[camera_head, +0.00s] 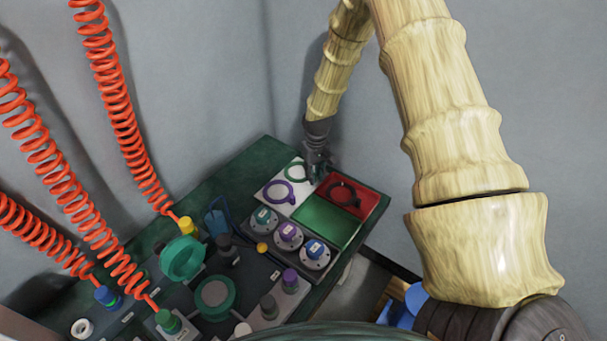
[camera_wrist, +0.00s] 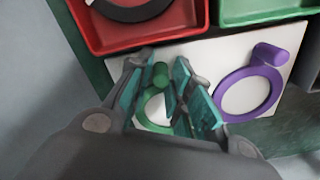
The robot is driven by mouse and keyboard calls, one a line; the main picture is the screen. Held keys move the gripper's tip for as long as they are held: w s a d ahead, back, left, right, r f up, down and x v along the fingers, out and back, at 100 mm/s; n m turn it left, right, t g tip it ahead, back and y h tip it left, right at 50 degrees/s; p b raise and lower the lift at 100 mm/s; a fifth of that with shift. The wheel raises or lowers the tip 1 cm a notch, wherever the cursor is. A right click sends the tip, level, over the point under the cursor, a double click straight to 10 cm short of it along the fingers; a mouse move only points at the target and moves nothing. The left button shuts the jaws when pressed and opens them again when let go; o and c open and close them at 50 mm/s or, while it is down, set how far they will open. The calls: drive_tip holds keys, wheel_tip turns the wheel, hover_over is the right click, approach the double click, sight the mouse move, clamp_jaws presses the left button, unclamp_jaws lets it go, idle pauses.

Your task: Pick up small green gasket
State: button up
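The small green gasket (camera_head: 297,172) lies on a white panel (camera_head: 271,181) at its back corner. In the wrist view the gasket (camera_wrist: 150,112) shows as a green ring with an upright tab (camera_wrist: 161,75), partly hidden by the fingers. My gripper (camera_head: 318,172) is low over the back corner of the panel, beside the gasket. In the wrist view my gripper (camera_wrist: 157,72) is open, with teal finger pads on both sides of the tab and a gap around it. I cannot tell whether any pad touches the gasket.
A larger purple gasket (camera_wrist: 247,93) lies on the panel beside the green one. Round fixtures (camera_head: 288,235) stand in front. Orange coiled hoses (camera_head: 107,77) hang at left.

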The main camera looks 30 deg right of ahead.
drive_tip(key=shift+c, duration=0.4)
clamp_jaws()
drive_tip(key=shift+r, duration=0.2)
